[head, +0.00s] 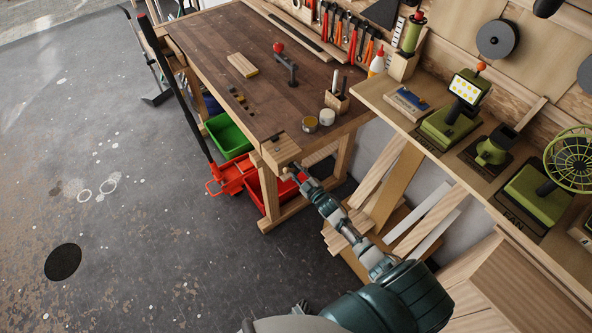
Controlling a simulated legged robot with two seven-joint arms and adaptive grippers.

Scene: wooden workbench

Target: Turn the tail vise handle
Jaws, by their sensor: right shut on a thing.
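The tail vise (281,148) is a wooden block at the near end of the workbench (225,50). Its handle sits low on the block's near face and is mostly hidden by my right gripper (297,173). My right arm reaches up from the bottom right, and the gripper is shut on the handle, just below the bench top's edge. A small red part shows at the fingertips. The angle of the handle is too small to tell.
A red floor jack (229,178) with a long dark handle stands left of the bench. Green (228,135) and red bins sit under it. Boards (397,187) lean at the right, below a shelf with green tools (447,125). Open floor lies left.

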